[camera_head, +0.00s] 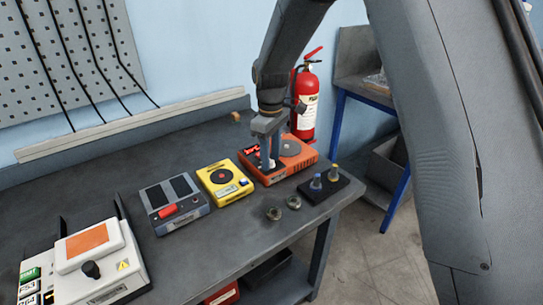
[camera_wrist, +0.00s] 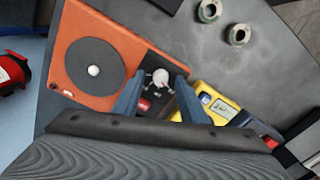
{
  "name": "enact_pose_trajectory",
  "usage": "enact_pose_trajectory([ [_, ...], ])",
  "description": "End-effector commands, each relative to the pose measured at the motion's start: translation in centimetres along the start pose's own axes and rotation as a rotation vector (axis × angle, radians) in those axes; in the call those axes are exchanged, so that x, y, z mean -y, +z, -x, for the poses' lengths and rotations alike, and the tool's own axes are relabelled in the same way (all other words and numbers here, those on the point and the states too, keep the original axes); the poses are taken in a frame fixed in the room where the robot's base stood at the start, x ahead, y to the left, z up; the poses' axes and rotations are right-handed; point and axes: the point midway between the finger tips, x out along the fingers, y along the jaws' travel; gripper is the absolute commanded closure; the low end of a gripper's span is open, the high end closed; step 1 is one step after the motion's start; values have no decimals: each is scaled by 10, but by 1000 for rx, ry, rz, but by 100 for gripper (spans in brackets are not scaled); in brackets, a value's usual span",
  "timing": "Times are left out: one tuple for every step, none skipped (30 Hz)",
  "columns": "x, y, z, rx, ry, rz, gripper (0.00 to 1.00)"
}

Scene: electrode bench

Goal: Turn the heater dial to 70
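The orange heater unit (camera_head: 297,157) stands at the far right part of the bench and has a dark round plate. In the wrist view the same orange unit (camera_wrist: 75,30) shows a pale dial (camera_wrist: 160,77) on a black panel, next to a small red display whose digits are too small to read. My gripper (camera_head: 268,163) points down over this panel. In the wrist view my gripper (camera_wrist: 157,88) is open, with one blue-grey finger on each side of the dial. I cannot tell whether the fingers touch it.
A yellow unit (camera_head: 217,187), a grey unit with a red switch (camera_head: 160,196) and a white unit with an orange pad (camera_head: 105,270) stand to the left. A black block with two pegs (camera_head: 328,194) and two small rings (camera_head: 293,202) lie in front. A fire extinguisher (camera_head: 310,84) is behind.

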Motion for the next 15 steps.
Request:
enact_pose_trajectory([
  [0,0,2,-1,1,0,61],
  [0,-1,4,-1,1,0,61],
  [0,-1,8,-1,1,0,61],
  [-1,-1,12,-2,2,0,61],
  [-1,-1,16,-3,3,0,61],
  [-1,-1,23,-3,3,0,61],
  [-1,-1,28,-4,3,0,61],
  [-2,-2,33,-4,4,0,61],
  [-2,-1,40,-4,3,0,61],
  [-2,-2,44,-4,4,0,61],
  [-2,-1,50,-4,3,0,61],
  [-2,-1,55,-4,3,0,61],
  [-2,-1,59,-3,3,-1,61],
  [-2,-1,63,-2,2,-1,61],
  [-2,-1,67,-3,3,-1,61],
])
